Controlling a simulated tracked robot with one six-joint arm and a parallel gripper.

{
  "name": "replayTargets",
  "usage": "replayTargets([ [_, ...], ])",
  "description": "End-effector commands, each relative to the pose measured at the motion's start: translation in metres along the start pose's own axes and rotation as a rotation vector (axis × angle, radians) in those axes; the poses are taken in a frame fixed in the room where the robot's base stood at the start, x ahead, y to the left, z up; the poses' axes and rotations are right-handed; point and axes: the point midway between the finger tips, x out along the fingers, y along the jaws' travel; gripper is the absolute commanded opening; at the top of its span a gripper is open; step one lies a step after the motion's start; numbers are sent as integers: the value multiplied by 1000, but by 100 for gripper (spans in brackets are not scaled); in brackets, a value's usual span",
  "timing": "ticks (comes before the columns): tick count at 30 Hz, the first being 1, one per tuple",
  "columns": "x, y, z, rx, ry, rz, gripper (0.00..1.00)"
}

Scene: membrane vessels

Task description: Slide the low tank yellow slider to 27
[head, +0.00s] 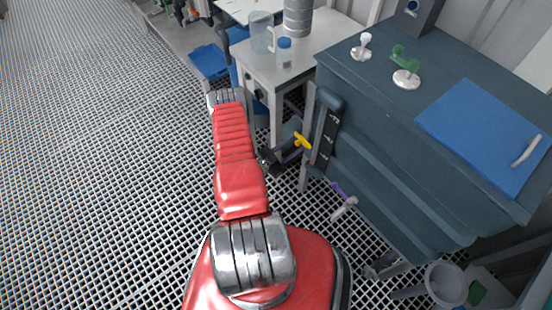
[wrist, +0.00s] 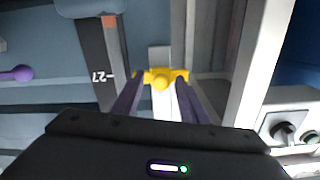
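The yellow slider (wrist: 161,79) is a small T-shaped handle with a rounded middle, seen in the wrist view by a pale vertical bar. It also shows in the head view (head: 302,140) at the left end of the dark blue tank (head: 380,150). A dark scale strip (wrist: 96,50) to the slider's left carries a white 27 with a tick, roughly level with the slider. My gripper (wrist: 160,78) has its two purple fingers spread, one towards each side of the yellow handle. Contact cannot be told. In the head view my gripper (head: 293,147) is just left of the slider.
A purple handle (head: 340,190) sticks out low on the tank; a purple knob (wrist: 18,73) shows at the wrist view's left. A grey table (head: 300,55) with containers stands behind. A pale post (wrist: 262,60) stands right of my gripper. Open grating floor (head: 90,150) lies left.

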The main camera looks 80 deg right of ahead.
Motion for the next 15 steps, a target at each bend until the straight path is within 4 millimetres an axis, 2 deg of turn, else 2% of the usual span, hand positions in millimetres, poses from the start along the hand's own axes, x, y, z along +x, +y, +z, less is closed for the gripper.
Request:
replayTargets([
  [15,-70,0,1,-1,-1,-3,39],
])
